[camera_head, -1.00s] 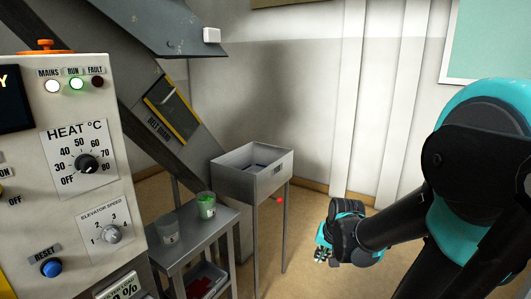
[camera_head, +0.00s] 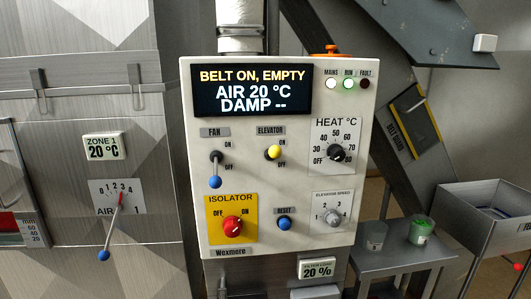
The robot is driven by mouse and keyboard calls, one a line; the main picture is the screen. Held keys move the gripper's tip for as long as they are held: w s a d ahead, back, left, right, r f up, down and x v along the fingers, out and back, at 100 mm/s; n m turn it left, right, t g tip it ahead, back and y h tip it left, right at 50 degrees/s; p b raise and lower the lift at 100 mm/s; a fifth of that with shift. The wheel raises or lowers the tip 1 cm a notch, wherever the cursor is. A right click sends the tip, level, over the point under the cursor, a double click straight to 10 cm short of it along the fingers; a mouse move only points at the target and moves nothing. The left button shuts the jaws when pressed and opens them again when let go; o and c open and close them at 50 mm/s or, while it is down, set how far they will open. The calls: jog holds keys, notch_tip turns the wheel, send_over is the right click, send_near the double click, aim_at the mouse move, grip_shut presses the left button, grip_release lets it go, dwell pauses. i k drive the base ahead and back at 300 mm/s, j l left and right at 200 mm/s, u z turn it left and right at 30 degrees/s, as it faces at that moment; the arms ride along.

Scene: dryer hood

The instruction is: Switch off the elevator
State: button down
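The elevator switch (camera_head: 274,152) is a lever with a yellow ball on the grey control panel (camera_head: 290,185). Its ball stands near the ON mark, above OFF. The panel's display (camera_head: 251,91) reads "BELT ON, EMPTY", "AIR 20 °C" and "DAMP --". The elevator speed knob (camera_head: 332,217) sits at the panel's lower right. My gripper is not in view now.
Beside the elevator switch are the fan switch (camera_head: 215,182), its blue ball down, the red isolator knob (camera_head: 232,225) and the blue reset button (camera_head: 284,223). A side table (camera_head: 395,262) with two cups stands right.

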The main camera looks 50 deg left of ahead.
aim_at(274, 152)
jog(key=u, duration=2.05)
jog(key=l, duration=0.3)
jog(key=j, duration=0.3)
